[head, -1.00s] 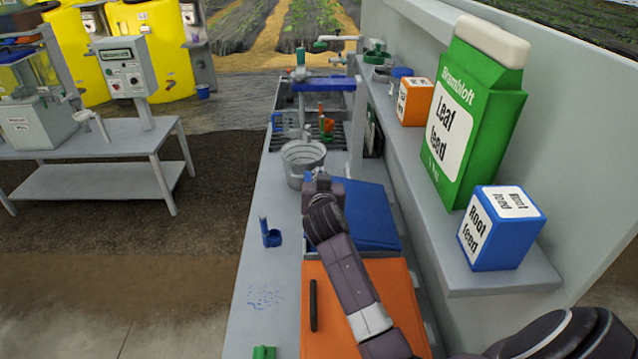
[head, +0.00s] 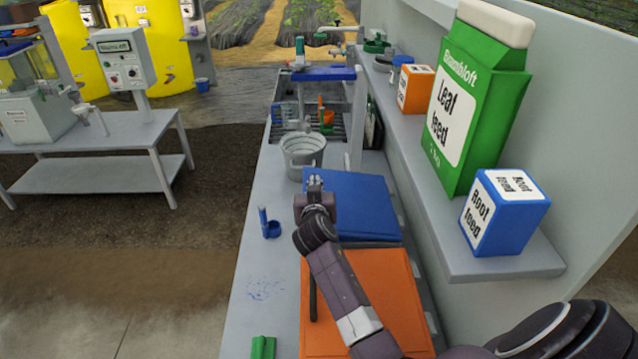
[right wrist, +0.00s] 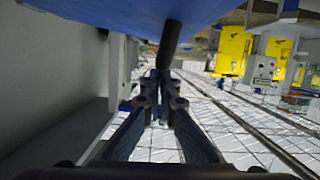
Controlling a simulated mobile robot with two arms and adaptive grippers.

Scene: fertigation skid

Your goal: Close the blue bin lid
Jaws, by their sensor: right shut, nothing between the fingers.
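The blue bin lid (head: 358,205) lies roughly flat on the bench, behind the orange lid, in the head view. I cannot tell whether it is fully down. My right gripper (head: 315,182) is at the lid's left edge, shut and empty. In the right wrist view the shut fingers (right wrist: 160,88) are below a blue surface (right wrist: 125,12), which looks like the lid. A dark bar (right wrist: 170,45), perhaps its handle, is just beyond the fingertips. Contact cannot be made out. My left gripper is not in view.
The orange lid (head: 375,300) is nearer, partly under my right arm. A grey bucket (head: 303,155) stands just beyond the gripper. A blue holder (head: 270,228) is to the left. A shelf (head: 500,262) with feed boxes overhangs on the right.

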